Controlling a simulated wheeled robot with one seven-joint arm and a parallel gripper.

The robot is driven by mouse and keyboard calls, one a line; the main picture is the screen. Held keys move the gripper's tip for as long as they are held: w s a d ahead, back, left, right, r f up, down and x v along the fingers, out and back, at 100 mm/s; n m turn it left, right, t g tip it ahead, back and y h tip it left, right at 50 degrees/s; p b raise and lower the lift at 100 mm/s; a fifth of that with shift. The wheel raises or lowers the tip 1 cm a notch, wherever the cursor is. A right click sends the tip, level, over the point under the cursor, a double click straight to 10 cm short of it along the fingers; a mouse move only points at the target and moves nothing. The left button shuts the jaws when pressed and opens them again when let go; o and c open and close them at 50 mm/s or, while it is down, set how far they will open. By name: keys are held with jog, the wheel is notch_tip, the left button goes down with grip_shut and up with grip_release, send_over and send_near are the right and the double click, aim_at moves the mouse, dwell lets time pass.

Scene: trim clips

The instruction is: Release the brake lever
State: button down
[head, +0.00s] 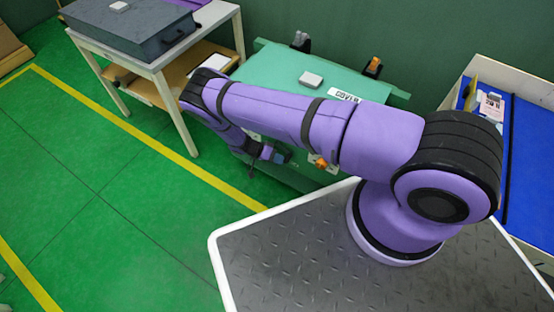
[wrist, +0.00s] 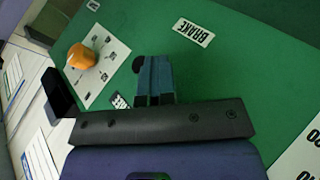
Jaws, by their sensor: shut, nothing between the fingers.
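A white BRAKE label (wrist: 194,33) lies on the green panel in the wrist view. A dark rounded piece (wrist: 138,63) shows just left of my finger tips; most of it is hidden behind them, and I cannot tell whether it is the brake lever or whether they touch. My gripper (wrist: 154,62) has its blue fingers shut together with nothing between them, pointing at the panel below the label. In the head view my gripper (head: 283,157) is low at the panel's near left side, partly behind my arm.
An orange knob (wrist: 81,56) sits on a white plate (wrist: 108,48) left of my fingers. A table with a grey case (head: 130,28) stands left; a blue surface (head: 525,150) lies right.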

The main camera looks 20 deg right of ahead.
jog(key=shift+s+d+r, duration=0.15)
jog(key=shift+s+r, duration=0.05)
jog(key=shift+r, duration=0.05)
jog(key=shift+s+r, duration=0.1)
jog(key=shift+r, duration=0.05)
dwell(1.0)
jog(key=shift+w+a, duration=0.45)
jog(key=shift+w, duration=0.25)
jog(key=shift+f, duration=0.2)
